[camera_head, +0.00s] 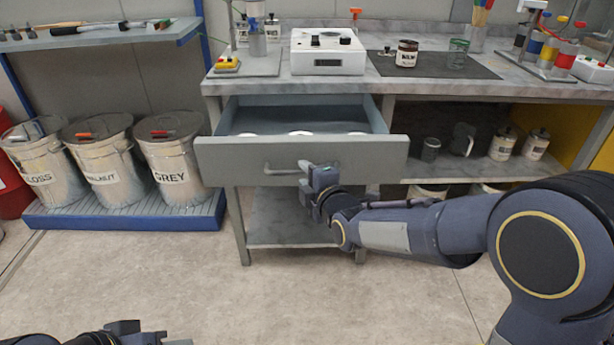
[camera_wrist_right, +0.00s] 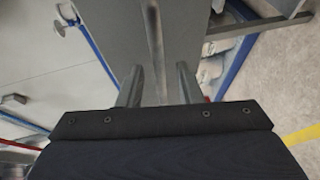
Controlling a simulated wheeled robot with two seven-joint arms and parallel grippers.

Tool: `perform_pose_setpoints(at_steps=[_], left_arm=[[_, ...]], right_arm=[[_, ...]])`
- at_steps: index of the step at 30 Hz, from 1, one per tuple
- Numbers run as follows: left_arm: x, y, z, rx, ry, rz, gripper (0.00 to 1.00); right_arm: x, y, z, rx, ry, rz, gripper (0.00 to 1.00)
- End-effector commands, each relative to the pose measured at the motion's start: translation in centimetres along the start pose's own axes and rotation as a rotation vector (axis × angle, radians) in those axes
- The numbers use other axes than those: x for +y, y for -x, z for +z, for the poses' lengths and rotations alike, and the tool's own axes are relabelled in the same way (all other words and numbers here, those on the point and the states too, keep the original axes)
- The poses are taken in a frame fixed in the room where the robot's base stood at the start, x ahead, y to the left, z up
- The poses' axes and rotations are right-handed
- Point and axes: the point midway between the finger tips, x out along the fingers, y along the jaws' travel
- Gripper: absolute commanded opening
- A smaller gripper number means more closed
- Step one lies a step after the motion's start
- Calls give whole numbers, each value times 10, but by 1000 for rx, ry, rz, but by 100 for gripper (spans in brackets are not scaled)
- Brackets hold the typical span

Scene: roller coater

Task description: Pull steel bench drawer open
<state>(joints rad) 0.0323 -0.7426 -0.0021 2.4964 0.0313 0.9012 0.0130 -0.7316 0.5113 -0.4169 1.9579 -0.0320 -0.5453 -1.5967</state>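The steel bench drawer (camera_head: 235,160) is pulled out from under the bench top, with its inside and several white round items showing. Its bar handle (camera_head: 284,171) is on the front panel. My right gripper (camera_head: 312,175) is at the right end of this handle. In the right wrist view, the handle bar (camera_wrist_right: 153,40) runs between the two fingers of my right gripper (camera_wrist_right: 158,85), with a gap visible on each side. My left gripper (camera_head: 135,328) shows only partly at the bottom left, away from the drawer; its finger state is unclear.
The bench top (camera_head: 265,83) carries a white device (camera_head: 327,52), a dark mat (camera_head: 440,67) and jars. Several labelled buckets stand on a blue pallet (camera_head: 130,215) at left. A shelf with cans is right of the drawer. The floor (camera_head: 200,280) in front is clear.

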Motion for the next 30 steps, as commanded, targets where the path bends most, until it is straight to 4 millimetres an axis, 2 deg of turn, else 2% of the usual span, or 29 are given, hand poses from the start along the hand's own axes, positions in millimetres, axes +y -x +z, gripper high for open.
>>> perform_pose_setpoints(at_steps=[5,8,16,21,30], left_arm=[[0,0,0,0,0,0,36],[1,2,-1,0,0,0,36],[4,10,-5,0,0,0,36],[6,13,-6,0,0,0,36],[6,13,-6,0,0,0,36]], right_arm=[[1,1,0,0,0,1,32],[1,8,0,0,0,0,32],[2,54,0,1,-2,1,32],[1,73,0,0,0,0,32],[0,78,0,0,0,0,32]])
